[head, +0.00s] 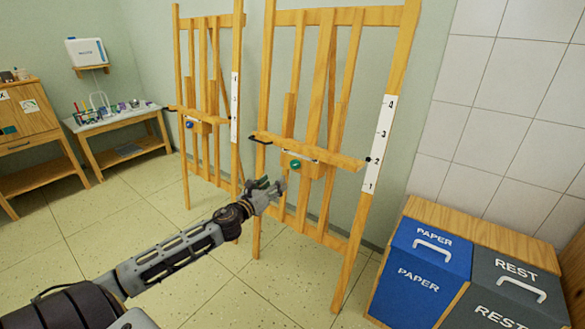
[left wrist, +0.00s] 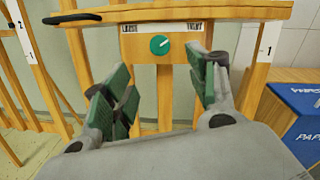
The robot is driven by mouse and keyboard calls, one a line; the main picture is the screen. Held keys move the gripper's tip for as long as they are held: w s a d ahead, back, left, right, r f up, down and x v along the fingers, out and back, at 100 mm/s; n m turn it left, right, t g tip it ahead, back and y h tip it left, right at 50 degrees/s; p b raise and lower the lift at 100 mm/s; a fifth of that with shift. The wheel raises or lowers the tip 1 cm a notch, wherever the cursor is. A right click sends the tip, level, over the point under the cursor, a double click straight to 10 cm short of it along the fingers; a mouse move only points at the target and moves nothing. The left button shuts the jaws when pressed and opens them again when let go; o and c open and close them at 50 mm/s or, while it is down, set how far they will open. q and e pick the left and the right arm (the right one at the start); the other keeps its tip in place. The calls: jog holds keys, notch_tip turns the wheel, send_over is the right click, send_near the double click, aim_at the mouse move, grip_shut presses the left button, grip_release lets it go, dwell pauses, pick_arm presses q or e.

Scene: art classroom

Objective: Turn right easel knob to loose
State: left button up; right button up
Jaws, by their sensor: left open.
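The right easel (head: 325,100) is a wooden frame with a ledge and a white number scale on its right post. Its round green knob (head: 295,164) sits on a wooden block below the ledge. In the left wrist view the knob (left wrist: 160,44) has a pale mark pointing to the upper right, with a LOOSE label at its left and a TIGHT label (left wrist: 194,27) at its right. My left gripper (head: 269,184) is open, below and left of the knob in the head view. In the wrist view its green-padded fingers (left wrist: 158,78) lie either side of the knob, apart from it. My right gripper is not seen.
The left easel (head: 190,90) with a blue knob (head: 189,125) stands beside it. A blue PAPER bin (head: 415,275) and a grey REST bin (head: 500,300) stand at the right. A table (head: 120,122) and a cabinet (head: 28,118) are at the left. The left floor is clear.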

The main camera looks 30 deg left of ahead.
pick_arm(q)
jog(key=shift+w, duration=0.2)
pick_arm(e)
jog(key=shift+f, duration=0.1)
pick_arm(q)
jog(key=b, duration=0.2)
send_near(294, 165)
jog(key=shift+w, duration=1.45)
jog(key=shift+w+a+f, duration=0.1)
jog(key=shift+w+a, duration=0.05)
jog(key=shift+w, duration=2.85)
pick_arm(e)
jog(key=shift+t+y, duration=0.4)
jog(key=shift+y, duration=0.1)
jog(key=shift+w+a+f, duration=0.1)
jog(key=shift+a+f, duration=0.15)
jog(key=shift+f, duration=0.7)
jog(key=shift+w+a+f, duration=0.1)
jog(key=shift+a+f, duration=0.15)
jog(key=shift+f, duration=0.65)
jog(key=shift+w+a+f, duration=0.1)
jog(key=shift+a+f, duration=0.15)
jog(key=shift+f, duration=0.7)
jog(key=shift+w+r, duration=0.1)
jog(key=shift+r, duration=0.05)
pick_arm(q)
jog(key=c, duration=1)
jog(key=shift+c, duration=0.2)
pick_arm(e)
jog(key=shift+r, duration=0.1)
